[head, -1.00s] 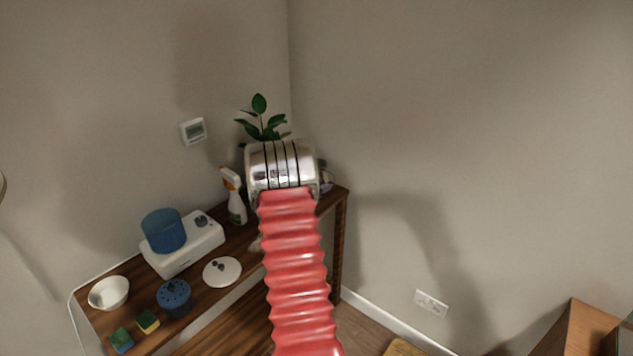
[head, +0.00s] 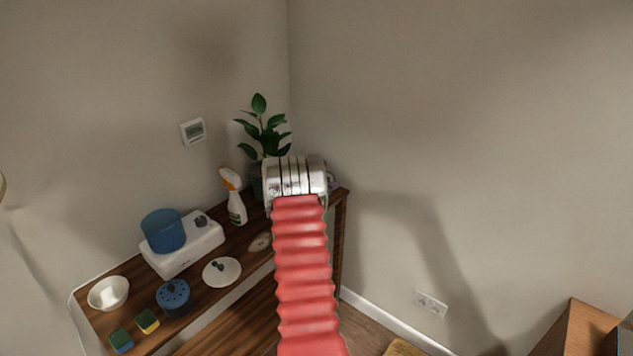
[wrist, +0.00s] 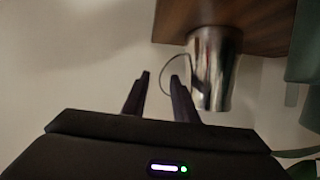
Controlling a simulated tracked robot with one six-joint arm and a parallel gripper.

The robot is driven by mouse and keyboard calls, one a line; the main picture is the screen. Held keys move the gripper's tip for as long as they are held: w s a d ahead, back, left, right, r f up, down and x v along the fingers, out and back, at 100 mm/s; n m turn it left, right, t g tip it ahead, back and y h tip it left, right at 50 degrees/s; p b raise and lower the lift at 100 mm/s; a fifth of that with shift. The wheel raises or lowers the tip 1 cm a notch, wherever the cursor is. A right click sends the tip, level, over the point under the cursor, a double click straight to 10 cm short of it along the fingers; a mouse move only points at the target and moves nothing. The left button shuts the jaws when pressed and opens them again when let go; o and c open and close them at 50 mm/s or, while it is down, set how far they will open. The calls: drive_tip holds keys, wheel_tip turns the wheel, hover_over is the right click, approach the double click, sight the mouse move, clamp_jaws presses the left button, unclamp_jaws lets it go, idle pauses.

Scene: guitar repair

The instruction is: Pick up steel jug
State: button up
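The steel jug (wrist: 213,70) shows in the wrist view, right of the middle, shiny and silver, against the brown wooden surface at the top of the picture. Its thin dark handle loop (wrist: 163,75) points left, toward my fingers. My gripper (wrist: 160,76) is open, with a gap between its two dark fingertips. The right fingertip overlaps the handle loop in the picture; I cannot tell whether they touch. Nothing is seen held. In the head view my red arm hides the gripper, and I cannot make out the jug there.
A wooden side table (head: 130,272) stands along the wall. It bears a spray bottle (head: 235,200), a plant (head: 265,135), a white appliance with a blue container (head: 164,231), a white lid (head: 221,271), a bowl (head: 109,293), a blue pot (head: 173,296) and two sponges (head: 147,321).

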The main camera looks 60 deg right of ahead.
sight(335, 179)
drive_tip(key=shift+x, duration=1.95)
drive_tip(key=shift+c, duration=0.6)
clamp_jaws()
drive_tip(key=shift+r, duration=0.1)
